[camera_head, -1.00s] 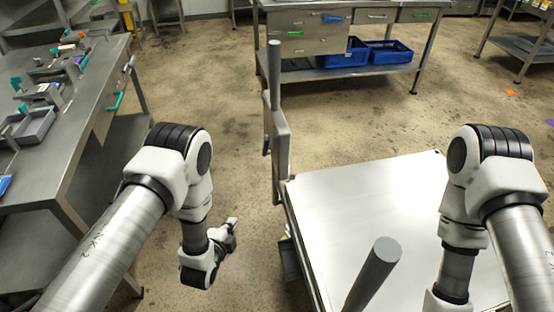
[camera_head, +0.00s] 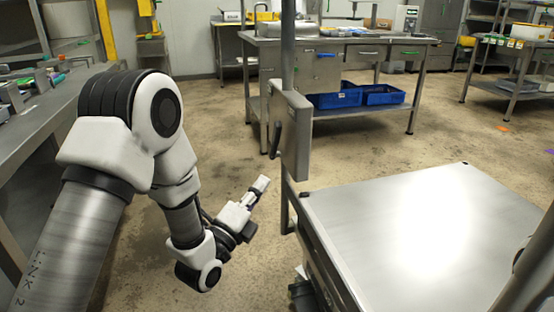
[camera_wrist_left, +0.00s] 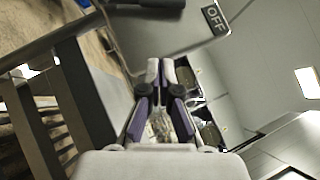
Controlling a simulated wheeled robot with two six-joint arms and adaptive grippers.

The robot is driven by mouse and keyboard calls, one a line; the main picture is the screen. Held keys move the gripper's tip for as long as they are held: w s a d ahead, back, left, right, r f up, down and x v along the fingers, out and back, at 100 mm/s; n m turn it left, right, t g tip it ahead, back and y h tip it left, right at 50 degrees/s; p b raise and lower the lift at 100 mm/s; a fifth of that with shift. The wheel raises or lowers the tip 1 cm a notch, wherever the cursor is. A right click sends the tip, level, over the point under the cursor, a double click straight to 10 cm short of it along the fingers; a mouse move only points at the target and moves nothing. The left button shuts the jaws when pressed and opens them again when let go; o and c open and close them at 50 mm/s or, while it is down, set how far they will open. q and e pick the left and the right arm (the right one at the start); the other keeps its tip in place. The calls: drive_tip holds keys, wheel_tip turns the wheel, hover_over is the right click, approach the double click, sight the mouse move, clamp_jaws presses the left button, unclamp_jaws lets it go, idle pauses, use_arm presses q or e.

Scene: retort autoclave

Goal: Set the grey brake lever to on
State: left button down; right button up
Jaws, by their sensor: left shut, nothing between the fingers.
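The grey brake lever (camera_head: 275,140) hangs on the left side of an upright grey plate (camera_head: 297,135) on the post at the cart's corner. In the left wrist view a dark bar that looks like the lever (camera_wrist_left: 150,5) crosses the top edge, partly cut off. Beside it an "OFF" label (camera_wrist_left: 215,17) shows on the grey panel; no "on" label is visible. My left gripper (camera_head: 263,184) is shut and empty, below and slightly left of the lever, apart from it. Its closed fingertips also show in the left wrist view (camera_wrist_left: 160,65). My right gripper is out of view.
The cart's flat metal top (camera_head: 420,225) lies to the right of the post. A steel workbench (camera_head: 345,40) with blue bins (camera_head: 383,94) stands behind. Another bench (camera_head: 30,125) is at the left. The floor between them is clear.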

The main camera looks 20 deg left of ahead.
sight(276, 146)
use_arm(q)
drive_tip(key=a+x, duration=0.1)
drive_tip(key=x, duration=0.2)
drive_tip(key=b+x, duration=0.1)
drive_tip(key=x, duration=0.3)
drive_tip(key=a+b+x, duration=0.1)
drive_tip(key=x, duration=0.3)
drive_tip(key=shift+w+a+r, duration=0.25)
drive_tip(key=shift+w+r, duration=0.2)
drive_tip(key=shift+r, duration=0.1)
